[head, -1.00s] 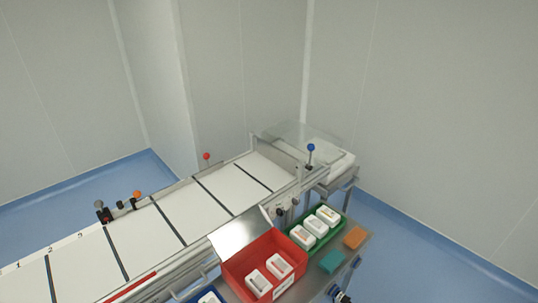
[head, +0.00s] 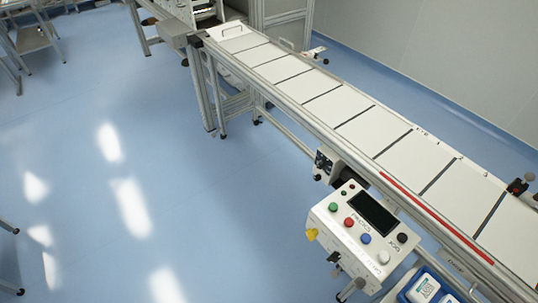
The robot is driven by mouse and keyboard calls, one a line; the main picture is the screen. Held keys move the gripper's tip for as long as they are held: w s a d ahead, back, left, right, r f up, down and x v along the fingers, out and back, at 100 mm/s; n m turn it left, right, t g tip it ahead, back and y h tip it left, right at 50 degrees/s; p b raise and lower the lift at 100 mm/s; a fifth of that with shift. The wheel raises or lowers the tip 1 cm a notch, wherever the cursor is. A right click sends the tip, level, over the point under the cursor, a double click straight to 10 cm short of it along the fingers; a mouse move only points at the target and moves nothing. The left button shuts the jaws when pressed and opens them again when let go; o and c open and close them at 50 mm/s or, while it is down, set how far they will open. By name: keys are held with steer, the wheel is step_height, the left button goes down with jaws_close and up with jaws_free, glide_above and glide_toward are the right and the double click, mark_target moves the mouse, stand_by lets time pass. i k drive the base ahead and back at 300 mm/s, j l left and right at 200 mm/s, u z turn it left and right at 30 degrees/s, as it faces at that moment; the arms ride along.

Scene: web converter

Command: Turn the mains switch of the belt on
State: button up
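The belt (head: 375,128) runs from the upper left to the lower right as white panels with dark gaps. A white control box (head: 325,222) stands at its near side, with a dark screen and green, red, blue, white and black buttons. A yellow part (head: 312,234) sticks out of the box's left side. A lever with a dark knob (head: 334,257) shows at its front. A small dark unit with a dial-like face (head: 323,162) sits under the belt frame. I cannot tell which of these is the mains switch, or its position. My gripper is not in view.
A blue tray with white packs (head: 424,288) stands right of the control box. A red strip (head: 432,215) lies along the belt's near edge. The blue floor (head: 130,150) left of the belt is wide and clear. Metal racks (head: 32,38) stand at the far left.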

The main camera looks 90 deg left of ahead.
mark_target(317, 177)
steer(key=u, duration=2.6)
